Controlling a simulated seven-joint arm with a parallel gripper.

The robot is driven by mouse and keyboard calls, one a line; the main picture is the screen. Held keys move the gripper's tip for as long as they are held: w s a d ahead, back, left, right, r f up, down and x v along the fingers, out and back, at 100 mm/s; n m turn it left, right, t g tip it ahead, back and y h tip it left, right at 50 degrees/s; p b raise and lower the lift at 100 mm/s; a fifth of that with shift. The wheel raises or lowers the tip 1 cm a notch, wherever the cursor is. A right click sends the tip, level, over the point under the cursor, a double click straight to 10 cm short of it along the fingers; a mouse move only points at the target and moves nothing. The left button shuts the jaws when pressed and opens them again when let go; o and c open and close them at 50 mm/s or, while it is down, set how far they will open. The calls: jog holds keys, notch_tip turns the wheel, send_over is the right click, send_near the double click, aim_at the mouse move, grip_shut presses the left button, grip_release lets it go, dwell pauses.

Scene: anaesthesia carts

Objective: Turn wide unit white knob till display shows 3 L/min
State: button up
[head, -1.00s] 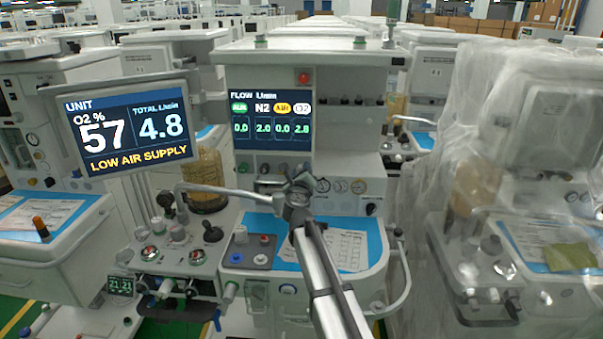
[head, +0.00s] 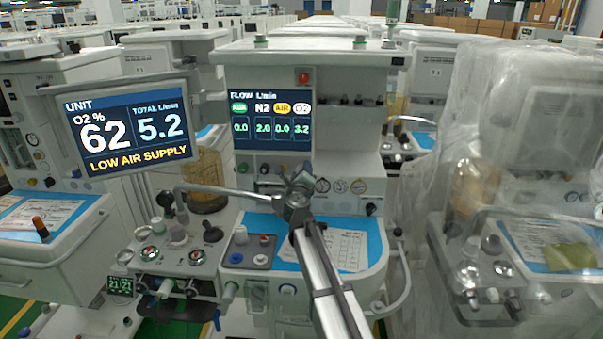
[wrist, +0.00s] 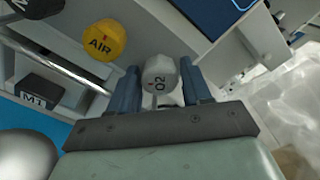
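The wide unit (head: 340,75) stands in the middle of the head view. Its FLOW display (head: 271,110) reads 0.0, N2 2.0, AIR 0.0 and O2 3.2. The white O2 knob (wrist: 160,76) sits between my gripper's two blue-grey fingers (wrist: 162,84) in the wrist view.
The yellow AIR knob (wrist: 104,40) is just left of the white knob, and a metal rail (wrist: 58,62) runs beyond it. A side monitor (head: 126,126) shows O2 62 %, total 5.2 L/min and LOW AIR SUPPLY. A plastic-wrapped cart (head: 530,110) stands at right.

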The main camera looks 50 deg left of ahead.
jog(key=shift+s+d, duration=0.1)
jog(key=v, duration=1.3)
jog(key=shift+s+d, duration=0.2)
jog(key=shift+r, duration=0.1)
